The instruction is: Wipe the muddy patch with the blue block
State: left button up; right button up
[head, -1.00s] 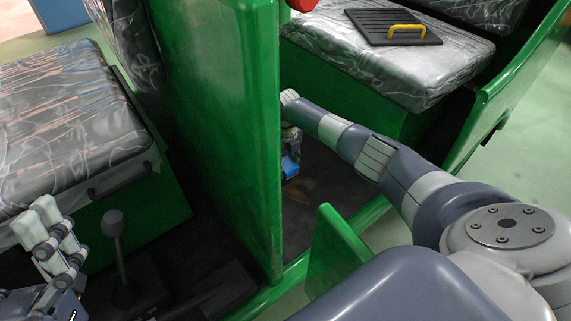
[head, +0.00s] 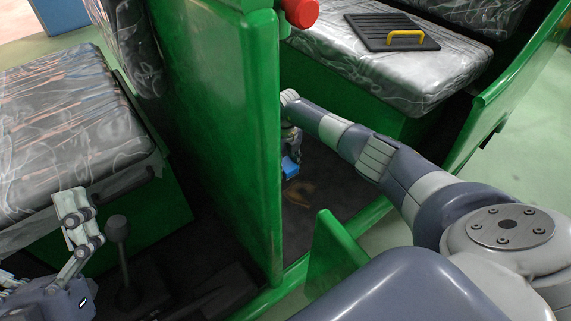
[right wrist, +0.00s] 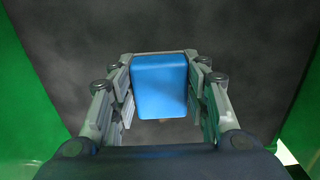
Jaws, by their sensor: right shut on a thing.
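The blue block (head: 290,167) is in the footwell behind the green partition. My right gripper (head: 291,152) is shut on it, and its arm reaches in from the right. In the right wrist view the blue block (right wrist: 160,85) sits between the two fingers of my right gripper (right wrist: 160,72), above a dark grey floor. The brown muddy patch (head: 301,192) lies on the dark floor just below the block in the head view. Whether the block touches the floor I cannot tell. My left gripper (head: 78,220) is beside the front seat, away from the block; its opening is unclear.
The tall green partition (head: 220,130) stands left of the footwell, with a red knob (head: 300,11) at its top. A small green panel (head: 340,255) is at the footwell's near side. A black board with a yellow handle (head: 405,38) lies on the rear seat. A lever (head: 118,235) stands by my left gripper.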

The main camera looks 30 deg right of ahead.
jog(key=shift+r+p, duration=0.4)
jog(key=shift+r, duration=0.1)
jog(key=shift+r+p, duration=0.35)
jog(key=shift+r, duration=0.05)
jog(key=shift+r+p, duration=0.45)
jog(key=shift+r, duration=0.05)
pick_arm(q)
jog(key=w+f+g+y, duration=0.2)
jog(key=w+f+g, duration=0.3)
jog(key=f, duration=0.5)
jog(key=shift+w+f+g+y, duration=0.3)
jog(key=shift+g, duration=0.6)
pick_arm(e)
jog(key=shift+r, duration=0.1)
